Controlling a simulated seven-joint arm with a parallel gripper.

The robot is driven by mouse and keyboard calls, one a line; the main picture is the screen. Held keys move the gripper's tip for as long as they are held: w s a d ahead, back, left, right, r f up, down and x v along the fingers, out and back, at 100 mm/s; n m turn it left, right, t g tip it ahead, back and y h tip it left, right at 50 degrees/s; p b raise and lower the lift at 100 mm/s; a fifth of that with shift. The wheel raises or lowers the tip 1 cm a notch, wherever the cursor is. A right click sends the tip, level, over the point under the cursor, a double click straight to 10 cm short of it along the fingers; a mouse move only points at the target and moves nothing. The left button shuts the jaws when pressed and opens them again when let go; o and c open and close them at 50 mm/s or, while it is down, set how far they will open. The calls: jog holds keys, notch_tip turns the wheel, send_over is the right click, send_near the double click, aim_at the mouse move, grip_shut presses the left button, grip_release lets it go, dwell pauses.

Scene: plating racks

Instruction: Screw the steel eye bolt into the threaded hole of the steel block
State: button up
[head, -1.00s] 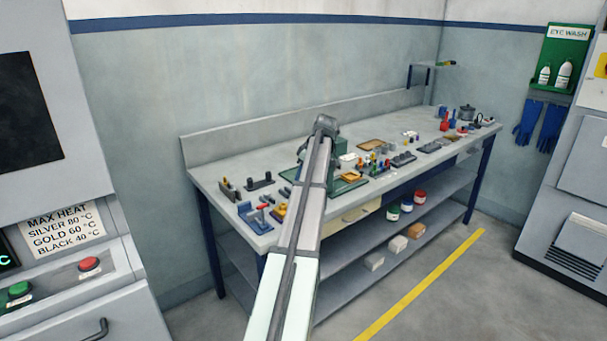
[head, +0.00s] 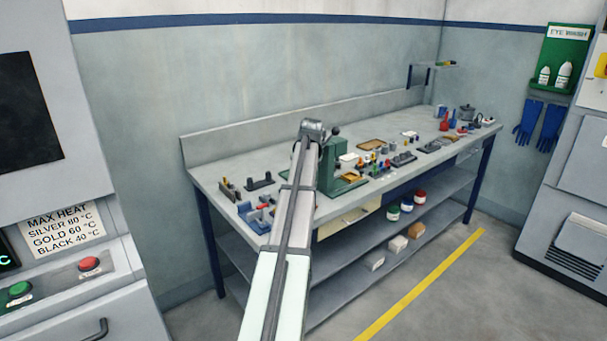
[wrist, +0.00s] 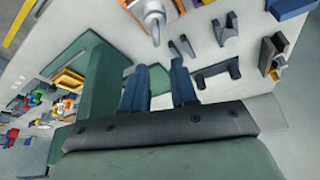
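My gripper (wrist: 159,80) shows in the wrist view as two dark blue fingers, apart, with no held object visible between them. It is open above the bench, beside a green machine stand (wrist: 98,75). In the head view my arm hides the gripper. I cannot make out the steel eye bolt or the steel block with its threaded hole for certain in either view. A grey and orange piece (wrist: 153,20) with a pointed grey end lies beyond the fingers, and small grey pieces (wrist: 228,30) lie to its right; I cannot tell what they are.
The workbench (head: 222,176) carries many small parts. The green machine (head: 338,168) stands just right of my arm. A blue fixture (head: 252,215) is at the left front, a dark holder (head: 260,182) behind it. The bench's back left is fairly clear.

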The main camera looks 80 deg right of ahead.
jog(key=shift+f, duration=0.15)
jog(key=shift+f, duration=2.35)
grip_shut()
jog(key=shift+c, duration=1.7)
grip_release()
grip_shut()
